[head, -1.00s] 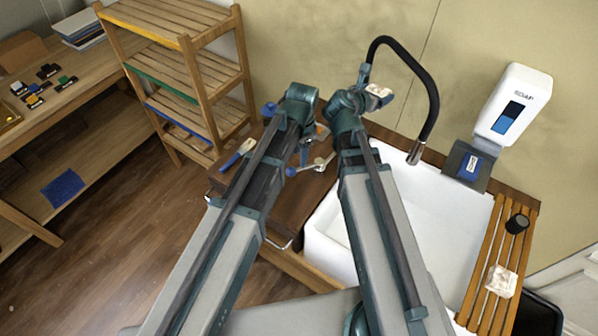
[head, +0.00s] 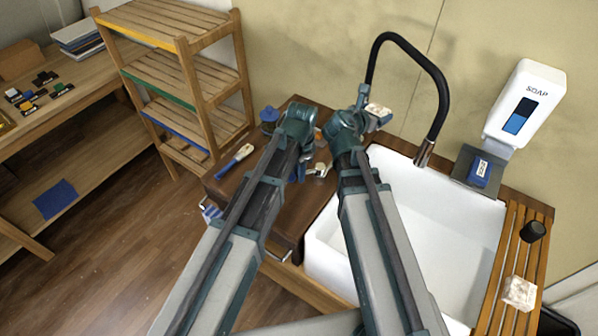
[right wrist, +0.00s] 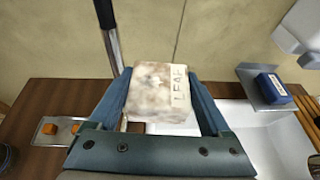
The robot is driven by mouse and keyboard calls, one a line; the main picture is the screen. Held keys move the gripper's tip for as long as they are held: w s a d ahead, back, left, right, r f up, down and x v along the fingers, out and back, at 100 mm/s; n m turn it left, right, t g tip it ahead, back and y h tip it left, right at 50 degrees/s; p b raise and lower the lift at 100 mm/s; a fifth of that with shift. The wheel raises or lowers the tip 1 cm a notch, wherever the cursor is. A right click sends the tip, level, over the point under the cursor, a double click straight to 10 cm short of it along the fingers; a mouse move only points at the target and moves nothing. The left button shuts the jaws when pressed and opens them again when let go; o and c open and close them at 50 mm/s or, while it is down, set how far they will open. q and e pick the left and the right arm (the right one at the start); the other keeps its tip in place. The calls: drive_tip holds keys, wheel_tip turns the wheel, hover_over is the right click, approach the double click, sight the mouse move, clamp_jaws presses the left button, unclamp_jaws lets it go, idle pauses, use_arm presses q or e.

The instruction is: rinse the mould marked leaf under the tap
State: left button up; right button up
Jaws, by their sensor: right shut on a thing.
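The mould marked leaf (right wrist: 158,92) is a pale, brown-stained block with "LEAF" on its face. My right gripper (right wrist: 163,100) is shut on it, a finger on either side. In the head view the mould (head: 379,110) is held near the foot of the black tap (head: 440,85), left of the spout's end (head: 424,153) and apart from it. No water shows from the spout. The white sink (head: 450,210) lies below and to the right. My left gripper (head: 300,168) hangs over the dark wooden counter left of the sink; its fingers are too hidden to read.
A soap dispenser (head: 525,105) hangs above a blue box (head: 481,172) at the sink's back right. The slatted board (head: 497,275) carries a black cup (head: 533,231) and another pale block (head: 519,292). A blue-ended brush (head: 236,160) lies on the left counter.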

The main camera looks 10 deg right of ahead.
use_arm(q)
clamp_jaws()
idle(1.1)
